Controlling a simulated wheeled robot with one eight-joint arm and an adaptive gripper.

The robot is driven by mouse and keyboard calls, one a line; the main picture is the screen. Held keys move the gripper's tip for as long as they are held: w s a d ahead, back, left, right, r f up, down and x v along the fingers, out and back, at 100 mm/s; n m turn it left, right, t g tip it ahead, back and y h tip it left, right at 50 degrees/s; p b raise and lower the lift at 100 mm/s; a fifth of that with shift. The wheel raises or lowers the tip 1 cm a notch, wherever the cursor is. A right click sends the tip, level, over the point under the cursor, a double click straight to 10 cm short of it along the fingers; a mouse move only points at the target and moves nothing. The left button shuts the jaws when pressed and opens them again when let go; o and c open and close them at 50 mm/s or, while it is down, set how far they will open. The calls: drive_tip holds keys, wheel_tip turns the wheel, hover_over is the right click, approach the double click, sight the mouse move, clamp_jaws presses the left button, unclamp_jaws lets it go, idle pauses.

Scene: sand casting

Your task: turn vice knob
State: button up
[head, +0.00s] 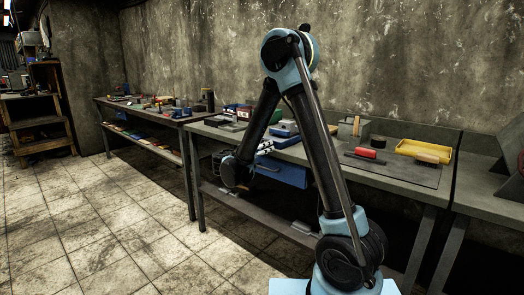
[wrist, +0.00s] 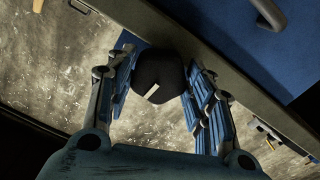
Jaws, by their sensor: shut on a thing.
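A black rounded knob (wrist: 158,72) with a pale mark on its face sits near the centre of the wrist view, against the edge of the bench. My gripper (wrist: 163,80) has its two blue-padded fingers on either side of the knob and is shut on it. The rest of the vice is hidden behind the knob or cannot be made out. In the head view my arm reaches down in front of the bench, and the gripper and knob cannot be clearly made out there.
The workbench (head: 418,202) carries a red-handled tool (head: 366,153) and a yellow tray (head: 408,148). A blue drawer (head: 283,173) hangs under it; its handle (wrist: 270,14) shows in the wrist view. The tiled floor (head: 120,225) at the left is clear.

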drive_tip(key=shift+w+a+n, duration=0.1)
drive_tip(key=shift+a+n, duration=0.05)
drive_tip(key=shift+n, duration=0.55)
drive_tip(key=o, duration=1.1)
drive_tip(key=v, duration=1.2)
